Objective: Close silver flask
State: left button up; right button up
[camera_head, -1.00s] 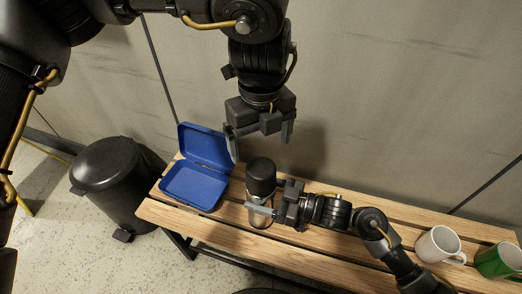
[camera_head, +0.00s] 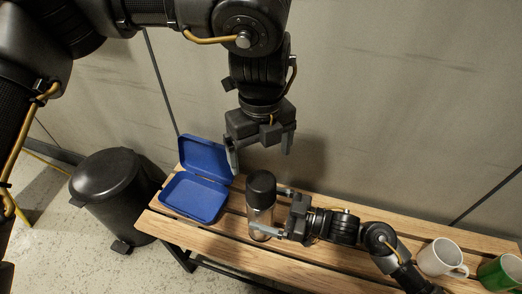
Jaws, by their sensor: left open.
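The silver flask (camera_head: 260,217) stands upright on the wooden bench, with a black cap (camera_head: 261,187) on its top. I cannot tell how tightly the cap sits. My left gripper (camera_head: 260,153) hangs above and slightly behind the cap, pointing down, open and empty, apart from the flask. My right gripper (camera_head: 275,211) comes in from the right at flask height. Its fingers are spread, one in front near the lower flask and one behind to the right. Whether the front finger touches the flask is unclear.
An open blue box (camera_head: 194,197) sits on the bench (camera_head: 330,262) left of the flask. A white mug (camera_head: 440,258) and a green mug (camera_head: 500,272) stand at the right end. A black bin (camera_head: 106,190) stands on the floor at left. A wall is behind.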

pick_arm(q)
jog(key=shift+r+p, duration=0.5)
jog(key=shift+r, duration=0.1)
pick_arm(e)
jog(key=v, duration=0.9)
jog(key=shift+r, duration=0.1)
